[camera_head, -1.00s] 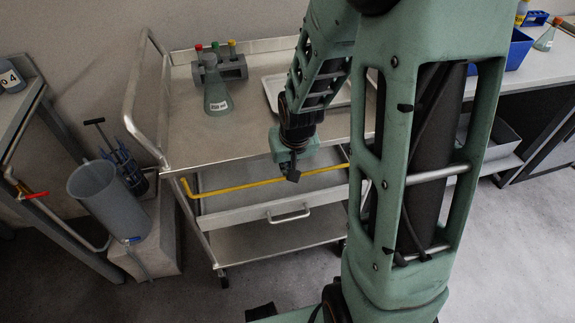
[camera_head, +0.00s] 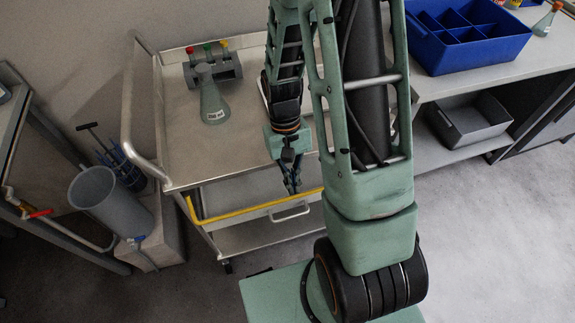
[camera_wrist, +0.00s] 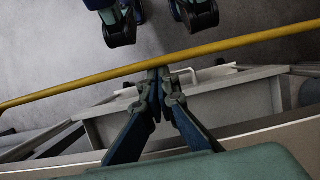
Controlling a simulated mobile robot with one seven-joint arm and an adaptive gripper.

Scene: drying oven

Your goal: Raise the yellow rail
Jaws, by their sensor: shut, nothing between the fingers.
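The yellow rail (camera_head: 240,212) runs across the front of the metal cart, just below its top shelf, with a bent arm at its left end. It crosses the wrist view (camera_wrist: 240,42) diagonally, rising to the right. My gripper (camera_head: 294,190) points down at the cart's front, close to the right part of the rail. In the wrist view its fingers (camera_wrist: 160,76) are shut and empty, with their tips at the rail's near edge. I cannot tell whether they touch the rail. My arm hides part of the cart's right side.
The cart's top (camera_head: 180,150) carries a flask (camera_head: 212,105) and a tube rack (camera_head: 205,72). A drawer handle (camera_head: 290,213) sits below the rail. A grey bin (camera_head: 105,200) stands left. Floor right of my base is clear.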

